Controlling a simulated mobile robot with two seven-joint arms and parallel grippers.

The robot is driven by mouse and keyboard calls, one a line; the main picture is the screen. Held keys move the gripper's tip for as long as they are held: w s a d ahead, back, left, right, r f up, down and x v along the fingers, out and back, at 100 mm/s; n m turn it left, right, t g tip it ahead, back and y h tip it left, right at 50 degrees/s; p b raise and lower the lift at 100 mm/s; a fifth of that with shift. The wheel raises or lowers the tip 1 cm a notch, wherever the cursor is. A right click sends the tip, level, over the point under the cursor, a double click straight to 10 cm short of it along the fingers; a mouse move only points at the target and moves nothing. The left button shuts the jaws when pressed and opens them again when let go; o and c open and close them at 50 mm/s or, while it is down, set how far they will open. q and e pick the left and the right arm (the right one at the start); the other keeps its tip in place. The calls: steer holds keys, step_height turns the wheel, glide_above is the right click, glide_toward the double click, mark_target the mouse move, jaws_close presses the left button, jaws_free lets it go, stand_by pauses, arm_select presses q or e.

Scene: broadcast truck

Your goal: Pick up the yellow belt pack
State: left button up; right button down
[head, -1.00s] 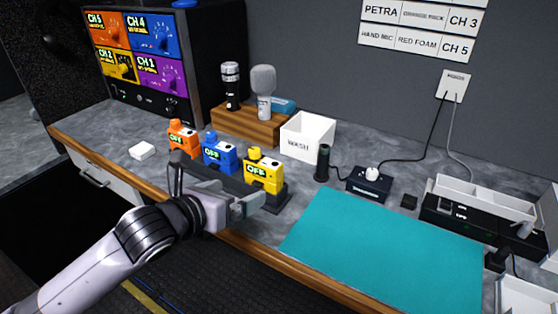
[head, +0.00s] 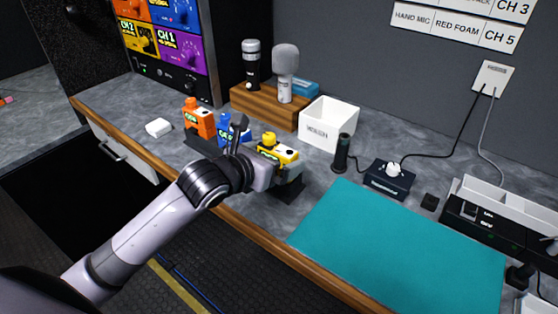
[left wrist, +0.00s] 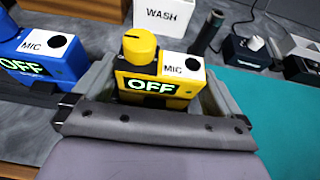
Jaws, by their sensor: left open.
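The yellow belt pack (head: 278,151) stands upright at the right end of the dark rack (head: 288,191), and my left gripper (head: 284,168) partly hides it in the head view. In the left wrist view the yellow belt pack (left wrist: 158,76) sits between the two fingers of my left gripper (left wrist: 160,90). Its green OFF display, MIC label and yellow knob face the camera. The fingers are open on either side of it; whether they touch it I cannot tell. The blue belt pack (head: 234,131) and orange belt pack (head: 199,118) stand to its left. My right gripper is not in view.
A white bin (head: 328,126) and a wooden block with microphones (head: 268,106) stand behind the belt packs. A black box with a white knob (head: 387,178) is to the right. The teal mat (head: 400,245) is bare. A small white block (head: 158,128) lies left.

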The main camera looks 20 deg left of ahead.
arm_select(q)
steer(key=shift+x, duration=0.95)
steer(key=shift+r, duration=0.1)
steer(key=c, duration=0.8)
